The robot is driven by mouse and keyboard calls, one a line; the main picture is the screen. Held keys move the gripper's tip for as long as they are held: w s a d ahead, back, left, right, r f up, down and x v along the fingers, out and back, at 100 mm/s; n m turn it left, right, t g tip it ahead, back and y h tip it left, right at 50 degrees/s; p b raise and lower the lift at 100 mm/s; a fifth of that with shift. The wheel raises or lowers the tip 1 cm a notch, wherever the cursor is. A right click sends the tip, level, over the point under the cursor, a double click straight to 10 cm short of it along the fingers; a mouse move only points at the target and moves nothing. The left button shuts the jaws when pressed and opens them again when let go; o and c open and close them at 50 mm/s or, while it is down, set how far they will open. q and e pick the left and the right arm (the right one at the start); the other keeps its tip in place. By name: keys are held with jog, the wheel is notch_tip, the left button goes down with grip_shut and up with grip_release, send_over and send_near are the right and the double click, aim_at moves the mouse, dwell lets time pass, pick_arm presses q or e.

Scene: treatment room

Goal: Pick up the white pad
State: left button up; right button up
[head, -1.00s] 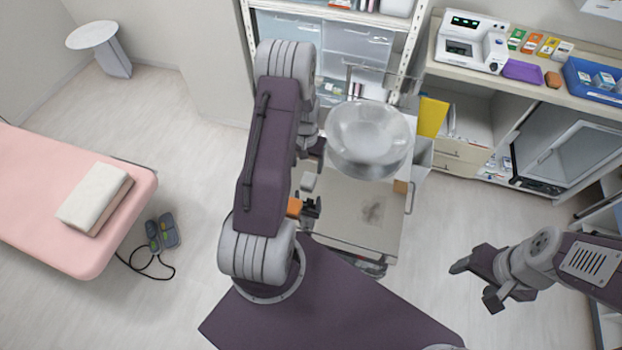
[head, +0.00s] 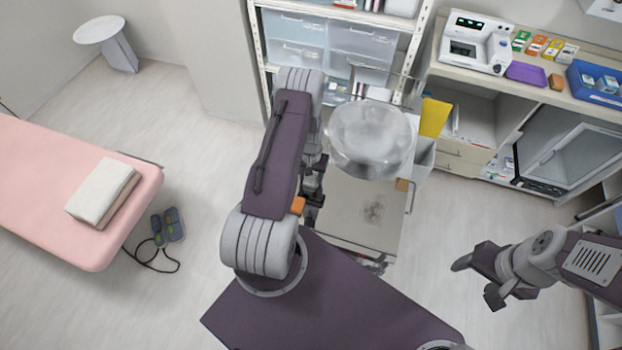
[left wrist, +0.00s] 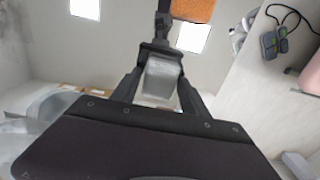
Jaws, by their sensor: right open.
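A folded white pad-like cloth (head: 103,188) lies on a brownish folded cloth on the pink bed at the left; I cannot tell whether it is the white pad. My left gripper (head: 314,190) is partly hidden behind my own arm, beside the trolley's left edge and far from the bed. In the left wrist view its dark fingers (left wrist: 160,50) close towards each other, with a pale grey block-like shape (left wrist: 162,80) between them. I cannot tell whether that is held. My right gripper (head: 478,277) is open and empty over the floor at the right.
The pink bed (head: 60,215) stands at the left, with foot pedals (head: 168,226) on the floor. A counter with a device (head: 475,42) and small boxes stands at the back right.

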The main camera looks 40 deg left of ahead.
aim_at(312, 177)
pick_arm(q)
jog(key=c, duration=0.8)
jog(key=shift+r, duration=0.1)
jog(key=shift+c, duration=0.2)
jog(key=shift+w+r+b, duration=0.1)
jog(key=shift+r+b, duration=0.25)
jog(key=shift+r, duration=0.25)
jog(key=r, duration=0.1)
jog(key=r+b, duration=0.1)
jog(key=r, duration=0.1)
jog(key=shift+d, duration=0.2)
jog(key=w+d+r+b, duration=0.1)
jog(key=d+r+b, duration=0.1)
jog(key=d+r, duration=0.4)
jog(key=d, duration=0.5)
jog(key=shift+w+r+b, duration=0.3)
jog(key=shift+r+b, duration=0.05)
jog(key=o, duration=0.7)
jog(key=c, duration=0.6)
